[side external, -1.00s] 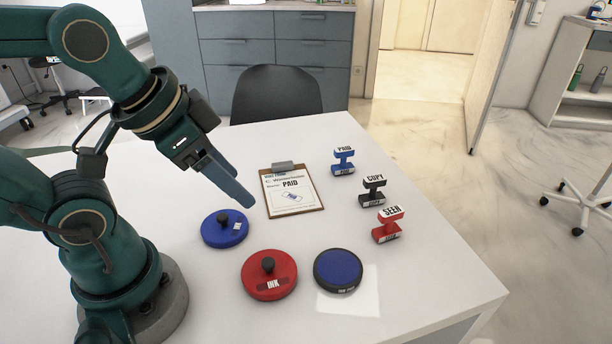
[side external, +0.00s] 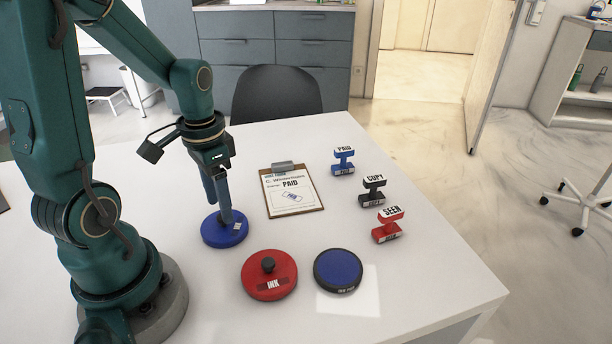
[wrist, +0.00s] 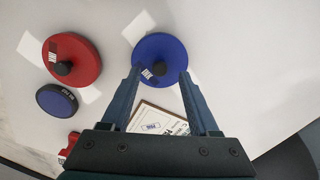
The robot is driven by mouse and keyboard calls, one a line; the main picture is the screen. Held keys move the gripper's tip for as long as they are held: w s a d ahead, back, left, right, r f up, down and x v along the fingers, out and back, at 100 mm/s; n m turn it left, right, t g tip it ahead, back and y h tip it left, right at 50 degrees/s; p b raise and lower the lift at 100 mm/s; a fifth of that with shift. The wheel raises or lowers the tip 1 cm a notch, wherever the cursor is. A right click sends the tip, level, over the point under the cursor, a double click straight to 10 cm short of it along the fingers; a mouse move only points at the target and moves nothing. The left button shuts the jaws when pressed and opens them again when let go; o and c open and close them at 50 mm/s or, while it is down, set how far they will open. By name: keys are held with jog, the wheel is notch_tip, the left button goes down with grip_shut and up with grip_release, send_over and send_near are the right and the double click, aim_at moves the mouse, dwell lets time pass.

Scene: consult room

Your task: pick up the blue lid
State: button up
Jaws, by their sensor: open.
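The blue lid (side external: 222,232) is a round disc with a white label, lying flat on the table at the left of the group. Its black knob is hidden behind my gripper in the side view. My gripper (side external: 220,212) points down over the lid, with its fingertips at about knob height. In the wrist view the lid (wrist: 164,50) lies at and just beyond the two fingertips (wrist: 160,76), which stand apart. I cannot tell whether the fingers touch the lid.
A red lid (side external: 270,285) with a black knob and a blue ink pad (side external: 338,270) sit to the right. A clipboard (side external: 307,208) lies behind. Blue (side external: 344,160), black (side external: 372,191) and red (side external: 388,226) stamps stand at the far right. The table's front right is clear.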

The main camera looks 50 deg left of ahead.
jog(key=shift+f, duration=1.4)
grip_shut()
jog(key=shift+r, duration=0.1)
